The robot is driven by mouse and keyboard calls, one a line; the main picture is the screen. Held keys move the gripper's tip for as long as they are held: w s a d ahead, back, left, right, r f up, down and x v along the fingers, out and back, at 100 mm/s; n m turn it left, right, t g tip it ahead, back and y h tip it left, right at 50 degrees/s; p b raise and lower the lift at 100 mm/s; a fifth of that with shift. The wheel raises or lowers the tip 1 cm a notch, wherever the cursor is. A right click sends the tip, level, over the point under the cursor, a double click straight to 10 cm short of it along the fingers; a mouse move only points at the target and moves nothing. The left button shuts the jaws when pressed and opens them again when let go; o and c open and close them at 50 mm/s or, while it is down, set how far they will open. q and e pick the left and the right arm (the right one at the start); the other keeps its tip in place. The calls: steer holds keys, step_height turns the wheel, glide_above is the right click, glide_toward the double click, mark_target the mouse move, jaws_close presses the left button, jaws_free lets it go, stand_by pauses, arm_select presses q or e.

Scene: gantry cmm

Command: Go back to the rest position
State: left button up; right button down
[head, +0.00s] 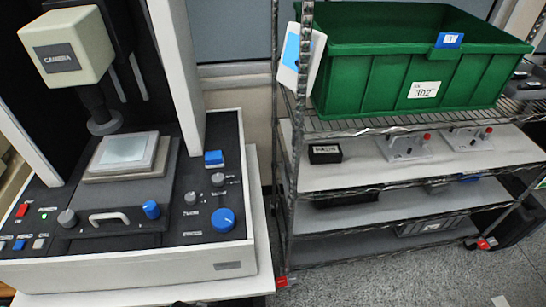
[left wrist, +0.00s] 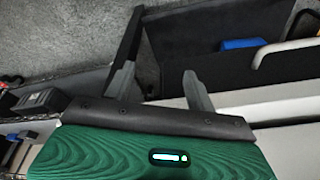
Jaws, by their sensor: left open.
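My left gripper (left wrist: 159,70) shows in the left wrist view, with its two grey fingers apart and nothing between them. Grey speckled floor (left wrist: 70,35) and dark surfaces lie beyond the fingers. A blue part (left wrist: 243,43) and a pale curved bar (left wrist: 290,50) are to the right of the fingers, apart from them. Neither gripper can be made out in the head view. My right gripper is in neither view.
A measuring machine (head: 225,266) with a camera head (head: 68,48) stands at the left. A wire shelf rack (head: 345,182) at the right holds a green bin (head: 375,75) and a small black box (head: 325,153). Floor (head: 375,285) shows clear in front of the rack.

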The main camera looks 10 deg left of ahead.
arm_select(q)
steer(key=s+a+f+b, duration=0.1)
steer(key=s+f, duration=0.2)
steer(key=f, duration=0.8)
steer(key=s+f+b, duration=0.1)
steer(key=s+f, duration=0.3)
steer(key=f, duration=0.7)
steer(key=s+a+f+g+b, duration=0.1)
steer(key=s+a+f+b, duration=0.1)
steer(key=s+f, duration=1.2)
steer(key=shift+s+a+f+g+b, duration=0.25)
steer(key=shift+s+a+g+b, duration=0.15)
steer(key=shift+s+a, duration=0.05)
